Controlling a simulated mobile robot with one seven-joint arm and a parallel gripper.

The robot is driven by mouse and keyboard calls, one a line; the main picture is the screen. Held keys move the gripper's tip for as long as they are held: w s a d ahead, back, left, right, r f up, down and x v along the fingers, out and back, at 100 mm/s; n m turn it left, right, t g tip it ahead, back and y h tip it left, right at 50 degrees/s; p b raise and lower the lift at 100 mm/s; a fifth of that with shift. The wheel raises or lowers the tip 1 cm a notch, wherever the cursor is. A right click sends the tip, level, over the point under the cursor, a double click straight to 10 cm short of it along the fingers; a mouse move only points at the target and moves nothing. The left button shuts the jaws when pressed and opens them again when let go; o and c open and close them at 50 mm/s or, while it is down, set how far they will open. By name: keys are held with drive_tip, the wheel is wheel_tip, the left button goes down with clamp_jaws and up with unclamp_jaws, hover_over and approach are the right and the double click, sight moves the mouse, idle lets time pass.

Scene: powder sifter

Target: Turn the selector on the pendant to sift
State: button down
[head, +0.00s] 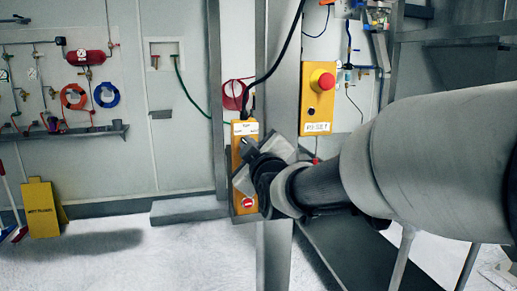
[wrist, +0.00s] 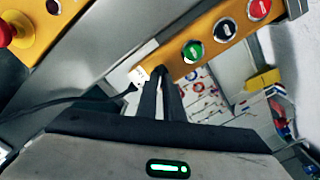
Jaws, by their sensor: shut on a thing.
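The yellow pendant (head: 245,209) hangs upright beside a grey post in the head view, with a white label (head: 245,128) near its top. In the wrist view the pendant (wrist: 210,46) runs diagonally, with green (wrist: 193,51), black (wrist: 227,27) and red (wrist: 259,8) buttons. My gripper (head: 248,143) is at the upper part of the pendant face. In the wrist view my gripper (wrist: 158,76) has its two dark fingers close together at the pendant's labelled end, shut on the selector. The fingertips hide the selector, so its setting cannot be read.
A yellow box with a red emergency button (head: 322,80) and a RESET label is mounted right of the pendant. A black cable (head: 278,62) runs down to the pendant's top. Grey posts and a metal frame stand close by. Open floor (head: 130,255) lies at lower left.

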drive_tip(key=shift+r, duration=0.1)
drive_tip(key=c, duration=1.9)
unclamp_jaws()
drive_tip(key=b+v, duration=0.1)
drive_tip(key=v, duration=1.6)
drive_tip(key=shift+s+b, duration=0.2)
drive_tip(key=shift+b, duration=0.1)
